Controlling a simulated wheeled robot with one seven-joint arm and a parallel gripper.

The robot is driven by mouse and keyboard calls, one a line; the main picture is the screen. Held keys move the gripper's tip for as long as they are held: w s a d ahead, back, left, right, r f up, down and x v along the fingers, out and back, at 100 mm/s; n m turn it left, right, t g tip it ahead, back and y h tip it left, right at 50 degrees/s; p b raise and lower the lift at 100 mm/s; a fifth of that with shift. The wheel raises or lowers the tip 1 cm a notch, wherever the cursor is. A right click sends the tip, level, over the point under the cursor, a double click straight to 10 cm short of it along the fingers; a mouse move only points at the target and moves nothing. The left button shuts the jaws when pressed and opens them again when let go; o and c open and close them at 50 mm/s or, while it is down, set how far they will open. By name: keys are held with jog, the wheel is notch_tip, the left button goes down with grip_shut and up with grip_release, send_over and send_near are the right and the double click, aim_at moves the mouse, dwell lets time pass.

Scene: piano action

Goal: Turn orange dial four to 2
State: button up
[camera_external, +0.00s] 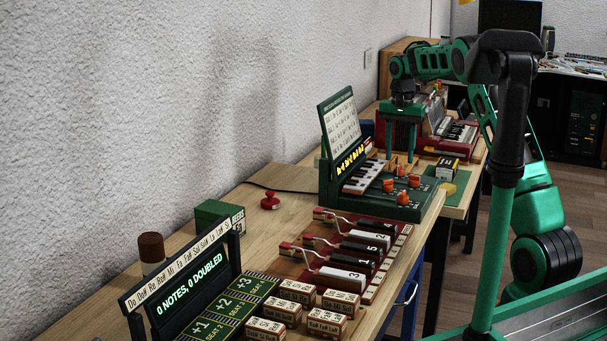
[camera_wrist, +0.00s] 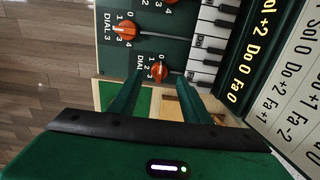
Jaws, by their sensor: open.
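Another orange dial (camera_wrist: 127,32), labelled DIAL 3, lies further up and left. The nearer dial's pointer is too small to read surely. In the outside view the orange dials (camera_external: 401,197) stand on a dark green keyboard unit (camera_external: 372,209). My gripper (camera_external: 400,160) points down, open and empty, above the unit's far end. I cannot tell whether the fingers touch the near dial.
White and black keys (camera_wrist: 205,45) run beside the dials. A score board (camera_external: 341,125) stands upright along the unit's wall side. A red keyboard unit (camera_external: 450,137) stands beyond my gripper. Note blocks (camera_external: 341,303) and levers (camera_external: 350,253) crowd the near table.

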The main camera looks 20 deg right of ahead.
aim_at(399, 165)
jog(key=shift+f, duration=1.7)
jog(key=c, duration=1)
jog(key=shift+c, duration=0.2)
